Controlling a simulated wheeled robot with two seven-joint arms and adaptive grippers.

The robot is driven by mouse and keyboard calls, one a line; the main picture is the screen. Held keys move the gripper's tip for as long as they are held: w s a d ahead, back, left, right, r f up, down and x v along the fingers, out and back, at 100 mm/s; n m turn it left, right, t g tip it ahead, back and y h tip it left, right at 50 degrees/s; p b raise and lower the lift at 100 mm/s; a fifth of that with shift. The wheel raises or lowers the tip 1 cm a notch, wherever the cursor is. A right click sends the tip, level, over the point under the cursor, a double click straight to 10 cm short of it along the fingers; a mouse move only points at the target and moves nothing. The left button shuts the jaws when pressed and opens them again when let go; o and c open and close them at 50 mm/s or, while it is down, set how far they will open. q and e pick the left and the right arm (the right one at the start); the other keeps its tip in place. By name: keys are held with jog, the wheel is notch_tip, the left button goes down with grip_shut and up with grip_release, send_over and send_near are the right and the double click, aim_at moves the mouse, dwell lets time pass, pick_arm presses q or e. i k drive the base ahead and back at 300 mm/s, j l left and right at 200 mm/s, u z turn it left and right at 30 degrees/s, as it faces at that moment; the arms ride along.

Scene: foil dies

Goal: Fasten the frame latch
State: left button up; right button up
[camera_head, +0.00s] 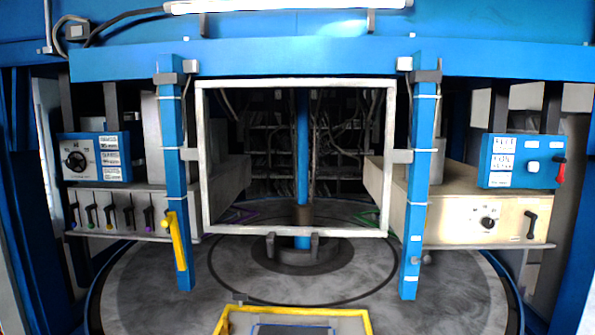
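A white rectangular frame (300,83) stands upright between two blue posts, in front of the dark opening. A yellow lever (178,245) hangs nearly straight down on the left blue post (175,130), with a yellow knob at its upper left. It looks like the latch, but I cannot tell whether it engages the frame. Small grey brackets sit between the frame and the left post (188,154) and the right post (402,156). Neither of my grippers is in view.
Blue control boxes stand at left (97,157) and right (522,162). A row of small levers (110,213) is at left; a beige cabinet (485,220) with a knob and black handle is at right. A yellow-edged tray (290,311) lies at the bottom.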

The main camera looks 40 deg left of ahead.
aim_at(171, 221)
jog(key=u, duration=2.1)
